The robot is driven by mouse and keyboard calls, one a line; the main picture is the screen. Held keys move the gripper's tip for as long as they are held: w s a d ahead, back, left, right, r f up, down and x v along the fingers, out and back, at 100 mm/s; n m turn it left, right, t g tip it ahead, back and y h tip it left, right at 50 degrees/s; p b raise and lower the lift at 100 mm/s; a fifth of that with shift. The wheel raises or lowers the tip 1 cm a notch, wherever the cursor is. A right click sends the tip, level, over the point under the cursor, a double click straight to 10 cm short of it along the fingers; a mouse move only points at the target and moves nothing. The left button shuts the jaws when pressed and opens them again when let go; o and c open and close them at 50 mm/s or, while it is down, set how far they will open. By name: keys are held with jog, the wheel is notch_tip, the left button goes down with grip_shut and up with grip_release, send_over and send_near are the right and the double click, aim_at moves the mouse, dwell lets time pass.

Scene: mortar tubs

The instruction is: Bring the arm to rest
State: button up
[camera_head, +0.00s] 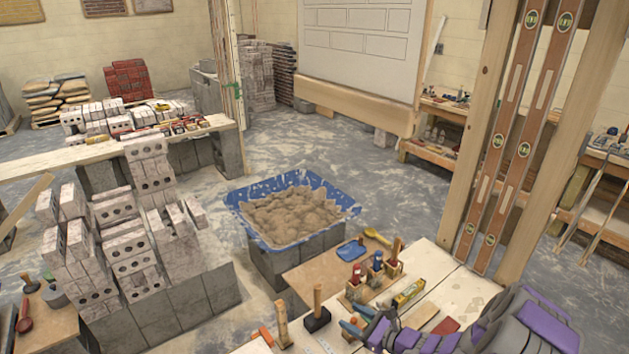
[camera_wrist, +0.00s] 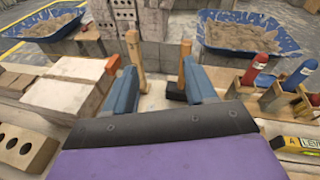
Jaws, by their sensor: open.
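My gripper (camera_head: 366,328) is at the lower right in the head view, over the near edge of the pale wooden bench. Its two blue fingers stand apart with nothing held between them. In the wrist view my gripper (camera_wrist: 155,88) points out over the bench. A wooden-handled tool (camera_wrist: 135,58) and a hammer with a dark head (camera_wrist: 181,75) stand beyond the fingertips; the left finger partly overlaps the first tool. In the head view the hammer (camera_head: 317,312) stands left of my gripper.
A blue mortar tub (camera_head: 237,203) stands on grey blocks behind the bench. Small bottles in wooden holders (camera_head: 375,272) and a yellow level (camera_head: 408,294) lie near my gripper. An upright wooden post (camera_head: 480,140) with long levels rises at right. Brick stacks (camera_head: 130,240) fill the left.

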jog(key=s+a+r+n+g+y, duration=0.4)
jog(key=s+a+r+n+g, duration=0.3)
jog(key=a+r, duration=0.45)
jog(key=s+a+r+n+g+h, duration=0.25)
jog(key=s+r+n+g, duration=0.25)
jog(key=s+r+n, duration=0.45)
jog(key=s+d+n+g+h, duration=0.3)
jog(key=s+n+h, duration=0.2)
jog(key=s, duration=0.9)
jog(key=s+d+r+n+t+h, duration=0.2)
jog(key=s+d+h, duration=0.6)
jog(key=d, duration=0.5)
jog(key=shift+s+d+n+t, duration=0.15)
jog(key=shift+s+n+t, duration=0.15)
jog(key=shift+s+n, duration=0.3)
